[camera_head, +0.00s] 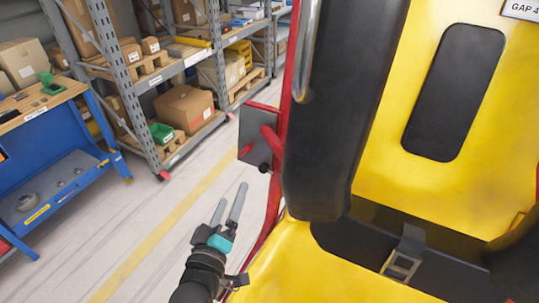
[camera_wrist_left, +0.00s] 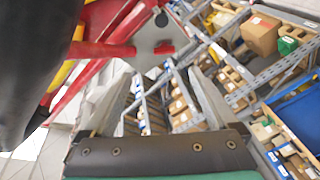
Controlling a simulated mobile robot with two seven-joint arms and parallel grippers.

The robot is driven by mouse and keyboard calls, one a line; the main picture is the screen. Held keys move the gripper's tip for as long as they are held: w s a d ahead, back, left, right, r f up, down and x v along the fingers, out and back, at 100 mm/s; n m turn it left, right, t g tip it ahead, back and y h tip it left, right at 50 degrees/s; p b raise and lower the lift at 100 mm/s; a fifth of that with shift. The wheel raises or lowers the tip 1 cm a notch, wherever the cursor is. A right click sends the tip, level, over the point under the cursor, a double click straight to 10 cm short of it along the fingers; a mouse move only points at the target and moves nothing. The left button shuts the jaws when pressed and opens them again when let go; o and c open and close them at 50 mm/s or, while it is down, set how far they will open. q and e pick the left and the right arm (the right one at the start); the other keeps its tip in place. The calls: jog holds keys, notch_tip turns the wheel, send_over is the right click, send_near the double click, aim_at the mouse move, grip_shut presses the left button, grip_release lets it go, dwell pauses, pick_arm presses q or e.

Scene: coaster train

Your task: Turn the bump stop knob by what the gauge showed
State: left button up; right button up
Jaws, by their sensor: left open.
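My left gripper (camera_head: 232,195) is open and empty, low in the middle of the head view, left of the yellow coaster car. Its two fingers also show in the left wrist view (camera_wrist_left: 156,70), spread apart. A grey plate (camera_head: 256,130) with red tubes stands beyond and above it, beside the car. A small dark round knob (camera_head: 264,168) sits at the plate's lower edge, apart from the fingertips. It also shows near the top of the left wrist view (camera_wrist_left: 162,19). A white label (camera_head: 522,9) reading "GAP 4", cut off, is at the top right. No gauge face is visible.
The yellow car seat (camera_head: 385,190) with a black padded restraint (camera_head: 335,110) fills the right side. Grey shelving (camera_head: 175,85) with boxes stands at the back left, a blue workbench (camera_head: 75,180) at far left. The floor between is clear.

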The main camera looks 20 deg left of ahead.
pick_arm(q)
send_near(244, 153)
jog(key=shift+n+y, duration=0.3)
jog(key=shift+y, duration=0.1)
jog(key=w, duration=0.4)
jog(key=w+p, duration=0.1)
jog(key=w, duration=0.2)
jog(key=shift+a, duration=0.35)
jog(key=shift+w+a, duration=0.15)
jog(key=shift+w, duration=0.6)
pick_arm(e)
jog(key=shift+s+a+r, duration=0.2)
jog(key=shift+s+r, duration=0.1)
jog(key=shift+r, duration=0.2)
pick_arm(q)
jog(key=shift+c, duration=0.4)
jog(key=c, duration=1.3)
pick_arm(e)
jog(key=shift+f, duration=0.15)
